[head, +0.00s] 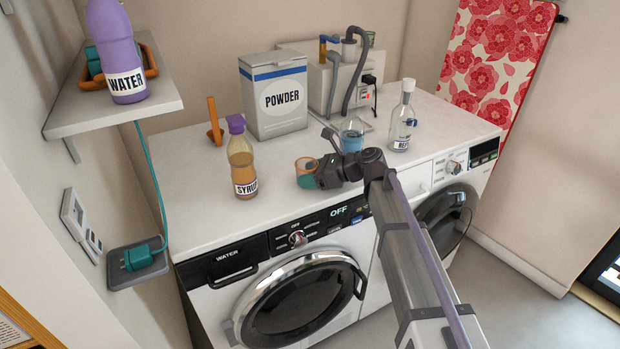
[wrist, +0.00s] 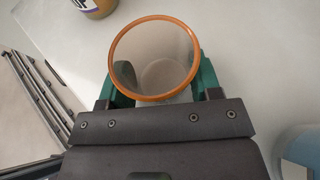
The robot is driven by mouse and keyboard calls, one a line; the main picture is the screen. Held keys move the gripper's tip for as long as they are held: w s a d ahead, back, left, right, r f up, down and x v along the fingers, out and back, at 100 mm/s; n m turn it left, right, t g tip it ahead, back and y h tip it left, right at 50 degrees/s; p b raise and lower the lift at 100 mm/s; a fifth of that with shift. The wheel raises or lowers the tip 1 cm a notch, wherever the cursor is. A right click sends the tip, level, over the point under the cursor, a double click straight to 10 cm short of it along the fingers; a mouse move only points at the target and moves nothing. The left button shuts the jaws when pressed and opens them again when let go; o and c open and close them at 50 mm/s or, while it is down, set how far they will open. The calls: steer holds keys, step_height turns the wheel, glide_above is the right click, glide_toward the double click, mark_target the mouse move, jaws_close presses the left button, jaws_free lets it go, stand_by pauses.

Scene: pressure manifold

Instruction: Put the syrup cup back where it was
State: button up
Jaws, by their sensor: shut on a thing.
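A clear cup with an orange rim (head: 305,163), seemingly the syrup cup, is between the green fingers of my gripper (head: 309,177). In the wrist view I look down into the cup (wrist: 153,58). It looks empty, with a finger on each side. My gripper is shut on it, over the front of the countertop. I cannot tell whether its base touches the counter. The syrup bottle (head: 242,165), amber with a purple cap, stands upright to its left. Part of that bottle shows at the top of the wrist view (wrist: 95,6).
A beaker of blue liquid (head: 352,136) and a clear bottle (head: 402,119) stand to the right. Behind are the powder box (head: 274,97), an orange holder (head: 214,123) and a machine with hoses (head: 333,80). The countertop (head: 196,198) is clear left of the syrup bottle.

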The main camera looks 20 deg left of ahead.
steer(key=shift+f, duration=0.2)
steer(key=o, duration=0.9)
steer(key=shift+r, duration=0.1)
steer(key=shift+o, duration=0.2)
steer(key=shift+r+p, duration=0.3)
steer(key=shift+r, duration=0.05)
steer(key=p+v, duration=0.4)
steer(key=v, duration=0.7)
steer(key=shift+d, duration=0.45)
steer(key=s+d+f+n+h, duration=0.45)
steer(key=s+d+n, duration=0.2)
steer(key=d, duration=0.35)
steer(key=s+d+f+n+h, duration=0.3)
steer(key=s+d+n+h, duration=0.2)
steer(key=s+d, duration=0.35)
steer(key=s+d+f+n+h, duration=0.35)
steer(key=s+d+n, duration=0.25)
steer(key=d, duration=0.4)
step_height(320, 180, up, 11)
steer(key=p, duration=1.1)
steer(key=shift+h, duration=0.3)
